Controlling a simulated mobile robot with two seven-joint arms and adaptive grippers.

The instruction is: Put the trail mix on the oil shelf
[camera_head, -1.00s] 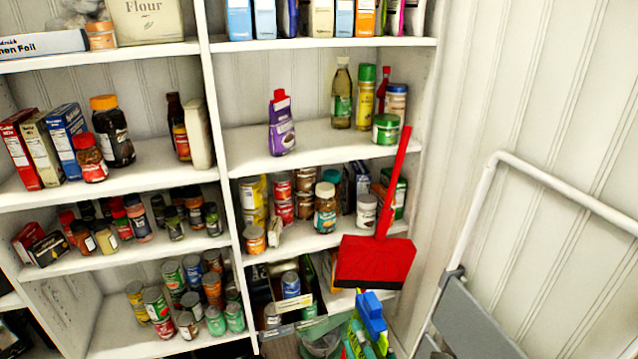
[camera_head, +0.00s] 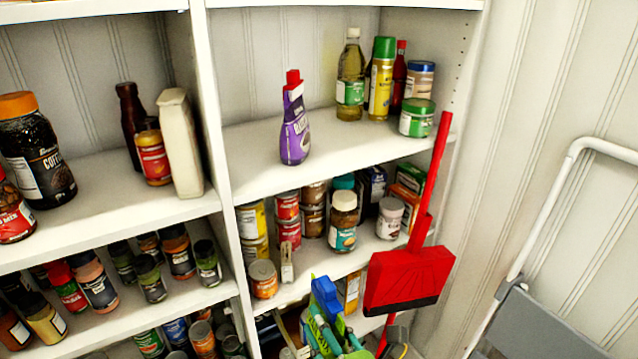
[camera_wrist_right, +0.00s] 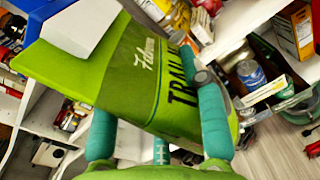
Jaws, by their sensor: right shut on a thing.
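In the head view the blue and green bag (camera_head: 326,298) shows low in the middle, in front of the lower right shelves. My right gripper (camera_head: 328,338) is just below it. The oil shelf (camera_head: 350,152) is above and behind. It holds an oil bottle (camera_head: 351,75) at the back. My left gripper is not in view.
A purple bottle with a red cap (camera_head: 294,120) stands left of centre on the oil shelf, with clear board around it. A yellow can (camera_head: 382,78) and green-lidded jar (camera_head: 416,118) crowd the right. A red dustpan (camera_head: 408,278) hangs at the right front. A stepladder (camera_head: 540,325) stands at right.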

